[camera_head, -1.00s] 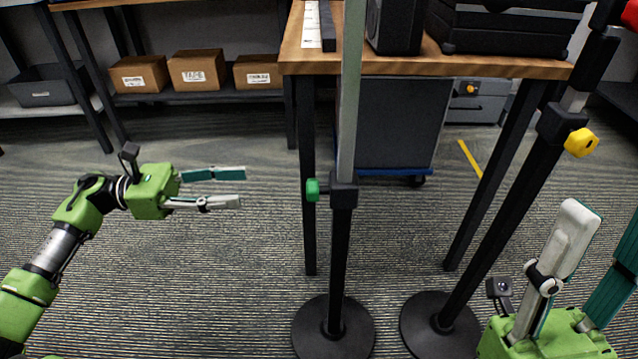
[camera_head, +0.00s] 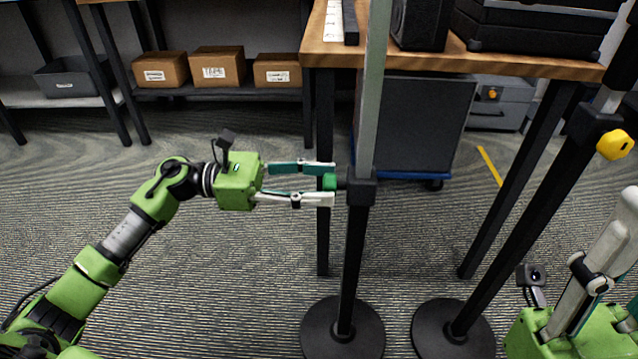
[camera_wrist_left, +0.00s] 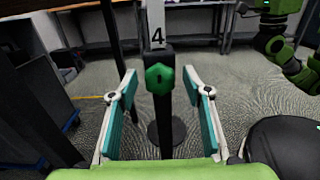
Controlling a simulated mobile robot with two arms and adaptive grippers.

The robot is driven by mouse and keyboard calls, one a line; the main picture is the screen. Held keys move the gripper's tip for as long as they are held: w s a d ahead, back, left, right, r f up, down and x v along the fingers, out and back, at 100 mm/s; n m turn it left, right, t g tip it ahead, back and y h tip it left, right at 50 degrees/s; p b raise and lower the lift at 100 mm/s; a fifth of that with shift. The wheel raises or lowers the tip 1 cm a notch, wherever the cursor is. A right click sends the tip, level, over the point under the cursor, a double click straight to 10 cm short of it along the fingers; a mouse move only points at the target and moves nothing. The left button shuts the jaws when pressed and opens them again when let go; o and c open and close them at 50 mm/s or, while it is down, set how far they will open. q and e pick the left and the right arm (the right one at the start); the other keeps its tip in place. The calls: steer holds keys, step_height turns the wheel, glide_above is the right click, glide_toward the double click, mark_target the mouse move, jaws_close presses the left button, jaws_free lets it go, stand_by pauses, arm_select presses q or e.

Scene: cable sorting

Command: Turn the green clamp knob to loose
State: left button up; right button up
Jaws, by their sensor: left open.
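The green clamp knob (camera_head: 329,182) sticks out to the left from the black clamp collar (camera_head: 361,188) on a stand with a grey upper pole (camera_head: 374,90) and a black lower pole. My left gripper (camera_head: 325,184) is open, with one finger above and one below the knob's left end in the head view. In the left wrist view the green knob (camera_wrist_left: 160,78) shows face-on, between and beyond the open fingers (camera_wrist_left: 160,94). I cannot tell whether the fingers touch it. My right gripper (camera_head: 632,250) is at the right edge, its fingers partly cut off.
A second stand with a yellow knob (camera_head: 614,144) leans across the right side. A wooden table (camera_head: 440,62) carries black equipment behind the poles. Round black bases (camera_head: 318,335) stand on the floor. Cardboard boxes (camera_head: 217,68) sit on a shelf at the back left.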

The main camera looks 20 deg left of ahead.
arm_select(q)
steer(key=shift+d, duration=0.15)
steer(key=c, duration=1.1)
